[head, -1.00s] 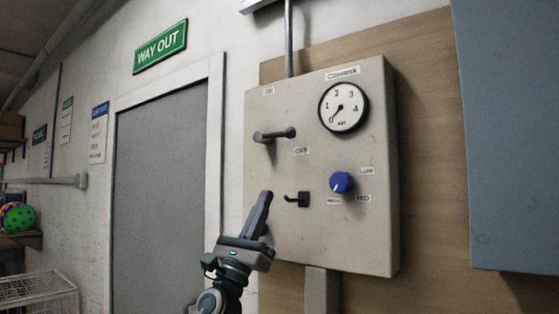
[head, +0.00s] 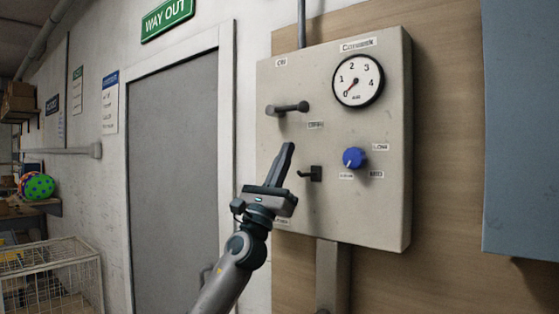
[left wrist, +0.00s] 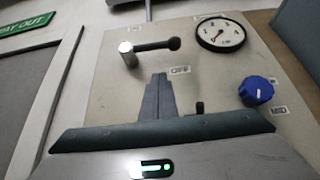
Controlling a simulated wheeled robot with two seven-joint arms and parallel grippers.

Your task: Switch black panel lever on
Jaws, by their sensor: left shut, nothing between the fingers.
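A grey panel box (head: 270,85) hangs on the wall, with a dark lever (head: 288,108) on its upper left, lying roughly level. One label sits above the lever and an "OFF" label (left wrist: 180,70) sits below and right of it. The lever also shows in the left wrist view (left wrist: 152,46), above the fingers. My left gripper (head: 289,146) is shut and empty, its fingers pointing up, below the lever and apart from it in the picture. The exact depth gap is hard to tell. My right gripper is not in view.
A small black hook-like switch (head: 312,173) is right of my left gripper. A blue knob (head: 354,158) and a dial gauge (head: 358,80) are on the panel's right side. A blue-grey cabinet (head: 525,130) stands at the right, a grey door (head: 175,170) at the left.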

